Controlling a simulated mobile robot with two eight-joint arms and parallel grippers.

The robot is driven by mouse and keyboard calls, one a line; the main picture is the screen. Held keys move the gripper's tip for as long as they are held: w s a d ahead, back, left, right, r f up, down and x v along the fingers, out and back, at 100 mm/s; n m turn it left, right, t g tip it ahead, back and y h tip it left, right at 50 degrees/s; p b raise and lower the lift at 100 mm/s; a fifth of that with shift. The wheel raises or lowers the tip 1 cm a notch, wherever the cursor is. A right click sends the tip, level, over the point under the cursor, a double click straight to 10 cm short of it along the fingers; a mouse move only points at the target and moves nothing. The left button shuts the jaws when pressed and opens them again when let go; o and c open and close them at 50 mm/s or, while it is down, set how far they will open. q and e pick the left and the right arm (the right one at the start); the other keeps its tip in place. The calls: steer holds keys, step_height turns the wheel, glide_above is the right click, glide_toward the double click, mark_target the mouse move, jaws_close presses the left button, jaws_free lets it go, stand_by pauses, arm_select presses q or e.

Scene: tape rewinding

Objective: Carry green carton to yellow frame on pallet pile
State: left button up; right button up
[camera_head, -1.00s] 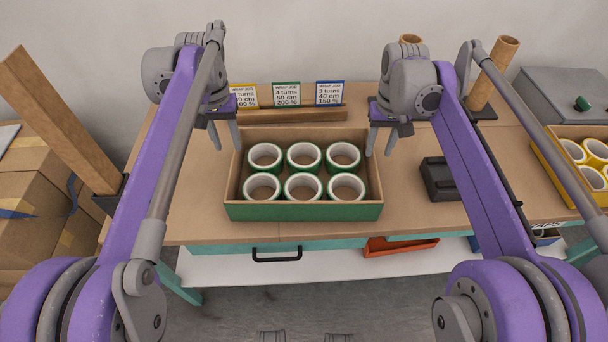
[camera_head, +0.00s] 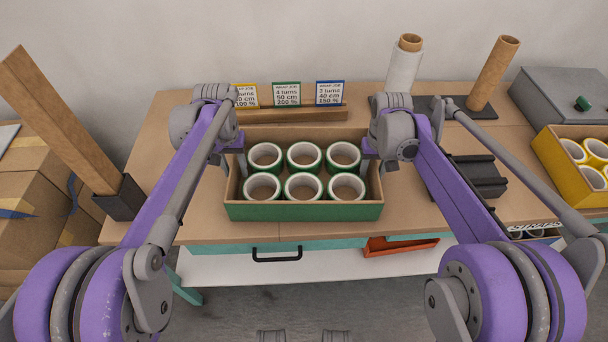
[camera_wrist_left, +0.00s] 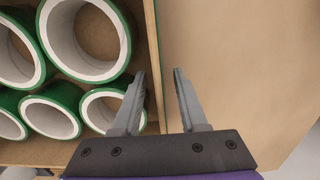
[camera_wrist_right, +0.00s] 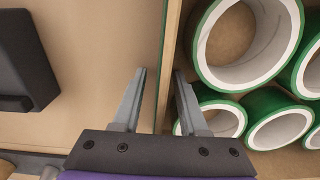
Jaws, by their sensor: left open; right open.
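The green carton (camera_head: 304,211) stands on the workbench with several green-edged tape rolls inside. My left gripper (camera_wrist_left: 158,88) is at the carton's left wall, open, one finger inside beside the tape rolls and one outside. My right gripper (camera_wrist_right: 160,88) is at the right wall, open, its fingers on either side of the wall (camera_wrist_right: 166,70). Whether either touches the wall I cannot tell. In the head view both grippers are partly hidden by the arms.
A yellow carton (camera_head: 561,174) of rolls stands at the right. Behind the green carton is a wooden rail (camera_head: 290,115) with job cards. A black block (camera_head: 479,176) and two upright tubes (camera_head: 494,72) are to the right. Brown boxes (camera_head: 40,190) stand at the left.

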arm_select(q)
jaws_close()
arm_select(e)
jaws_close()
stand_by(1.1)
